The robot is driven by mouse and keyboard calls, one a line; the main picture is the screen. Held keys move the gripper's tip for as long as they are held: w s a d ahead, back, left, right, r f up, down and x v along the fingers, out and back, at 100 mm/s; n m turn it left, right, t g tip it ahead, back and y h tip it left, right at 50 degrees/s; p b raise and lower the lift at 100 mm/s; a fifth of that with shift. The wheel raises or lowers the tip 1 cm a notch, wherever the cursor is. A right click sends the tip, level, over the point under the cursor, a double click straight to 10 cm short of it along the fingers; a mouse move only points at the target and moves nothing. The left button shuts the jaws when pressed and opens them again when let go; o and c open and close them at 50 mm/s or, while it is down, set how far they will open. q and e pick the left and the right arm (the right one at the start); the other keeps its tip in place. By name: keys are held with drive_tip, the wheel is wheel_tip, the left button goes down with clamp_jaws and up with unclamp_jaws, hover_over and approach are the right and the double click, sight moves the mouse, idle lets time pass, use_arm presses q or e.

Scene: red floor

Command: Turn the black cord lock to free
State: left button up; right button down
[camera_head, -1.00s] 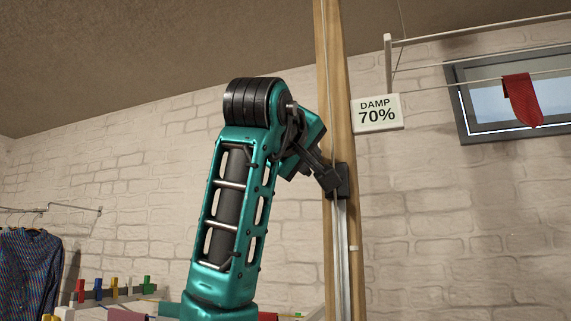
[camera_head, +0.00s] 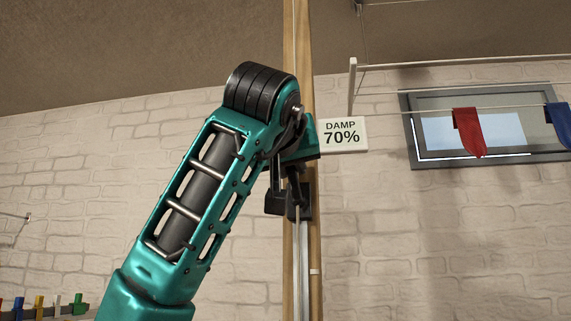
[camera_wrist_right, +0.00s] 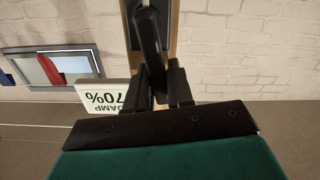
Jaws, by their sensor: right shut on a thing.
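The black cord lock (camera_head: 304,202) is fixed to the wooden post, at the top of a pale metal rail. In the right wrist view its dark lever (camera_wrist_right: 150,38) runs down between my fingers. My right gripper (camera_head: 288,186) points down at the lock and is shut on the lever. Its two black fingers also show in the right wrist view (camera_wrist_right: 160,88), one on each side of the lever. In the head view the fingers and the lock are dark and overlap, so the contact is hard to make out. My left gripper is not in view.
The wooden post (camera_head: 301,60) stands upright before a white brick wall. A "DAMP 70%" sign (camera_head: 342,135) is just right of my wrist. An overhead rack line holds a red cloth (camera_head: 467,132) and a blue cloth (camera_head: 561,124) by a window (camera_head: 430,130). Coloured pegs (camera_head: 40,305) are at lower left.

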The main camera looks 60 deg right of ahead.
drive_tip(key=shift+s, duration=0.1)
idle(0.4)
drive_tip(key=c, duration=1.1)
unclamp_jaws()
drive_tip(key=b+v, duration=0.1)
drive_tip(key=v, duration=1.2)
drive_tip(key=shift+b, duration=0.35)
drive_tip(key=shift+d, duration=0.1)
